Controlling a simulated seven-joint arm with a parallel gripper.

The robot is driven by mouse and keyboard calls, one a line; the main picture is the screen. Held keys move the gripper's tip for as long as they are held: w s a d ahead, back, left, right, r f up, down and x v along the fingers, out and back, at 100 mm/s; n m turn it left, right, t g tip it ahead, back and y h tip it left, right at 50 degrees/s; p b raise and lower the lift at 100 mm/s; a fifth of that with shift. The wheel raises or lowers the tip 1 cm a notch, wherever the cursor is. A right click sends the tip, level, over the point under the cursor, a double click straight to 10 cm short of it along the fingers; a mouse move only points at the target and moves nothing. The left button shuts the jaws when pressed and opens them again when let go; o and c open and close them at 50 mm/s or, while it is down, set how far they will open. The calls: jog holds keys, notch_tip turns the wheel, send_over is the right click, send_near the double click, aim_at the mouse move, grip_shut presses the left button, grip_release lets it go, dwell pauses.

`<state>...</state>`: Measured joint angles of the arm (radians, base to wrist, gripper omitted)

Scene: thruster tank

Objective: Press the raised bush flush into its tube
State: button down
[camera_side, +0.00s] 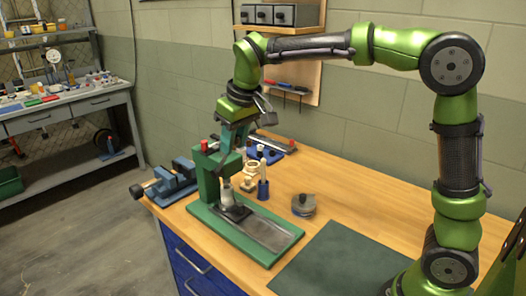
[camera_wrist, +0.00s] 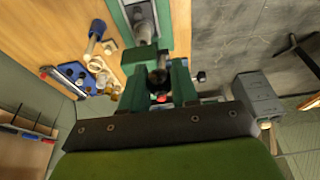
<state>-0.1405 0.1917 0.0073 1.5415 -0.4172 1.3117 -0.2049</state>
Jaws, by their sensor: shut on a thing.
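A green bench press (camera_side: 231,165) stands on a green base plate (camera_side: 216,222) with a grey bed. Under its head a pale grey cylinder (camera_side: 227,196) stands upright on a dark block (camera_side: 238,214); it looks like the tube, but I cannot tell how far the bush stands out of it. My gripper (camera_side: 232,131) is at the top of the press head, shut on a part of the press that its jaws mostly hide. In the wrist view the press head (camera_wrist: 142,60) lies just beyond my gripper, with a small red part (camera_wrist: 162,99) close to it.
A blue vise (camera_side: 171,180) is at the left bench edge. The dark green mat (camera_side: 340,262) in front is clear.

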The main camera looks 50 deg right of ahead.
jog(key=shift+w+r, duration=0.15)
jog(key=shift+r, duration=0.05)
jog(key=shift+w+r, duration=0.25)
jog(key=shift+w, duration=0.3)
jog(key=shift+w+r, duration=0.25)
jog(key=shift+w, duration=0.35)
jog(key=shift+w+r, duration=0.25)
jog(key=shift+w, duration=0.95)
jog(key=c, duration=0.8)
grip_release()
jog(key=shift+c, duration=0.2)
notch_tip(320, 180, up, 7)
